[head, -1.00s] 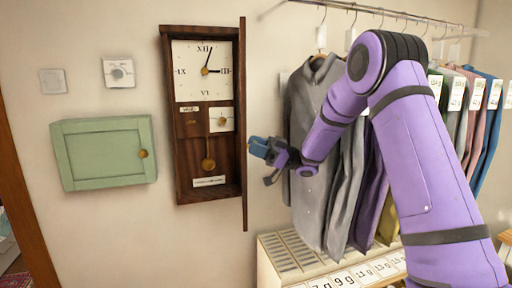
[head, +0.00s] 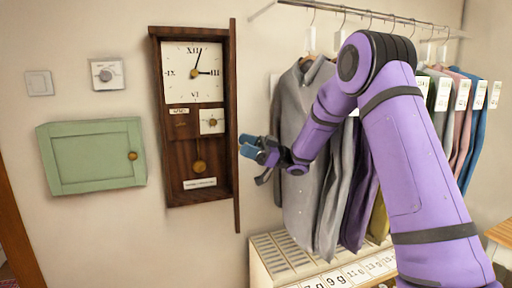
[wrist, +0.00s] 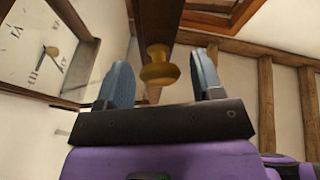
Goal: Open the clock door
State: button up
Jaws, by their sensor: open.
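The clock (head: 172,140) is a tall dark-wood wall case with a white dial, a pendulum and a small dial inside. Its door (head: 236,130) stands ajar on the right, seen nearly edge-on in the head view, jutting out from the case. In the wrist view, the wooden door (wrist: 157,20) shows above a round brass knob (wrist: 158,72). My gripper (head: 252,152) is just right of the door's edge, its blue fingers open. The wrist view shows the fingers (wrist: 158,82) on both sides of the knob with gaps. The head view hides the knob.
A green wall cabinet (head: 95,155) with a brass knob hangs left of the clock. A thermostat (head: 107,74) and a light switch (head: 39,83) are above it. Shirts (head: 300,150) hang from a rail close to the right of my gripper, above a pale slotted unit (head: 270,255).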

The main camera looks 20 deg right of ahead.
jog(key=r, duration=0.1)
jog(key=s+r, duration=0.1)
jog(key=r, duration=0.1)
jog(key=shift+s, duration=0.1)
jog(key=s+r, duration=0.1)
jog(key=s, duration=1.4)
jog(key=shift+r, duration=0.15)
